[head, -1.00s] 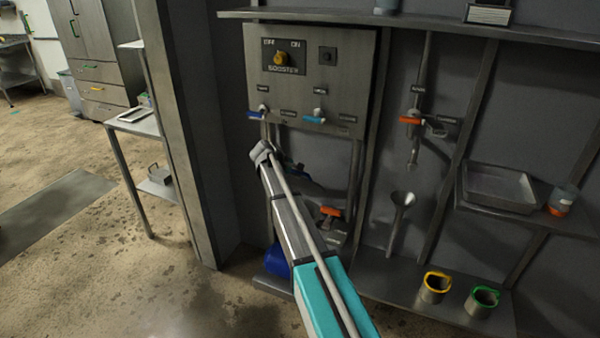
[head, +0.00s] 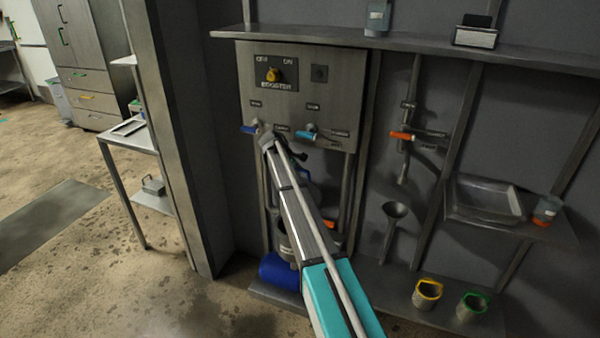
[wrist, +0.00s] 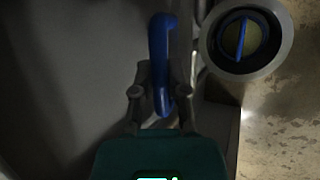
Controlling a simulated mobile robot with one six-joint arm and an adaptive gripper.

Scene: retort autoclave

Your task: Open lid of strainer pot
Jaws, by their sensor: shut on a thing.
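In the wrist view my gripper (wrist: 150,98) is shut on an upright blue handle (wrist: 162,50), with one finger on each side. To the right of it is a round grey pot-like body (wrist: 281,55) with a blue bar (wrist: 240,38) across its middle; I cannot tell whether a lid covers it. In the head view a grey cylindrical body (head: 284,243), partly behind my arm, stands low under the panel above a blue rounded thing (head: 280,271). It may be the strainer pot.
A steel upright (head: 172,130) stands to the left. On the right are a funnel (head: 396,211), a tray (head: 484,198) and two cups (head: 427,294). The floor at left is open.

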